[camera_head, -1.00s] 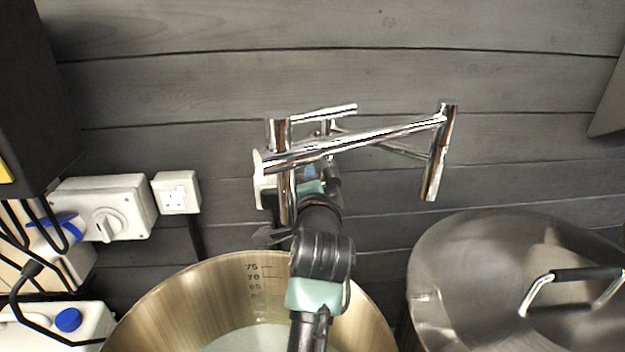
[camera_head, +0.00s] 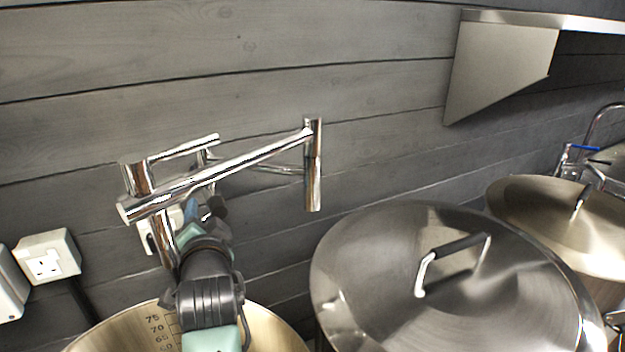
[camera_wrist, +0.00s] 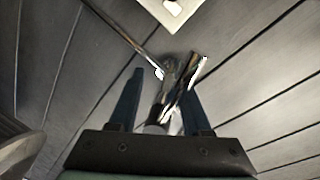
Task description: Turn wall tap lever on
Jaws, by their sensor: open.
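The chrome wall tap (camera_head: 235,178) with its jointed folding arm is fixed to the grey plank wall, above a brass-coloured pot. My arm reaches up from below in the head view, and its end is mostly hidden behind the tap's near tube. In the wrist view my gripper (camera_wrist: 160,102) is open, one dark finger on each side. Chrome tap parts (camera_wrist: 183,90) show between and just beyond the fingers. I cannot tell which piece is the lever, or whether a finger touches it. A thin chrome tube (camera_wrist: 122,30) runs off to the upper left.
The pot (camera_head: 130,328) with volume marks stands below the tap. A large lidded steel pot (camera_head: 370,270) is to its right, with another lid (camera_head: 535,225) beyond. A wall socket (camera_head: 47,256) is at left and a steel shelf (camera_head: 500,65) at upper right.

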